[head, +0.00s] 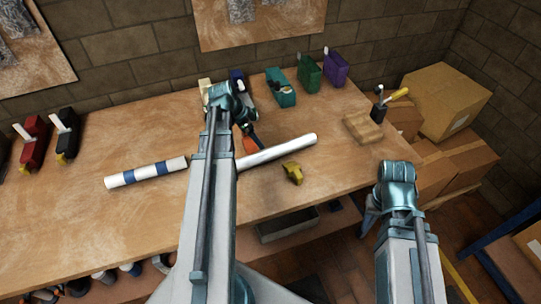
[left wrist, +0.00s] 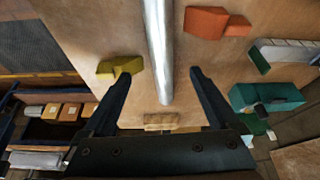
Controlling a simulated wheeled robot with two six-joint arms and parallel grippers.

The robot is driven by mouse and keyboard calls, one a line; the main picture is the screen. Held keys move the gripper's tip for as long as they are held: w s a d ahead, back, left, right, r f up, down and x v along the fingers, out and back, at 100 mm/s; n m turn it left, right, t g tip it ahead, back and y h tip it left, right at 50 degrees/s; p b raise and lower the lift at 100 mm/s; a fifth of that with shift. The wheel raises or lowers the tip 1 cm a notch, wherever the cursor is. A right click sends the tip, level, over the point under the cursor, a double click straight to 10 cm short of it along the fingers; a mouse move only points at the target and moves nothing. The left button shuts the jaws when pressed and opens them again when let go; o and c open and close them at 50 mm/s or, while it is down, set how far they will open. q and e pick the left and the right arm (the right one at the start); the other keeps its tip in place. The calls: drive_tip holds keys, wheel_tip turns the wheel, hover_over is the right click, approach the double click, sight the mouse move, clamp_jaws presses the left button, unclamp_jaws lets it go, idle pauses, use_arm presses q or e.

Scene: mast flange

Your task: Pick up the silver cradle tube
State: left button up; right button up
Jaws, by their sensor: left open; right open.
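The silver cradle tube (head: 280,152) lies aslant over the front middle of the bench; my left arm hides its left end. In the left wrist view the tube (left wrist: 158,45) runs down the picture between the two open fingers of my left gripper (left wrist: 160,76). Neither finger visibly touches it. In the head view my left gripper (head: 250,130) is partly hidden by its arm, close behind the tube. My right gripper (head: 371,205) is open, off the bench's right front edge, mostly hidden by its own wrist.
A yellow block (head: 292,173) and an orange block (head: 250,146) lie on either side of the tube. A blue-banded white tube (head: 147,172) lies left. A wooden block (head: 363,127) stands right. Bins, including a teal one (head: 281,92), line the back. Cardboard boxes (head: 445,98) stand beyond.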

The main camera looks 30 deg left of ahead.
sight(267, 151)
use_arm(q)
drive_tip(key=b+x, duration=0.7)
drive_tip(key=x, duration=0.1)
drive_tip(key=shift+s+a, duration=0.1)
drive_tip(key=shift+f, duration=0.25)
drive_tip(key=shift+b, duration=0.3)
drive_tip(key=b+x, duration=0.4)
drive_tip(key=x, duration=0.1)
drive_tip(key=shift+w+f+b, duration=0.15)
drive_tip(key=shift+w+b, duration=0.15)
drive_tip(key=shift+b, duration=0.1)
clamp_jaws()
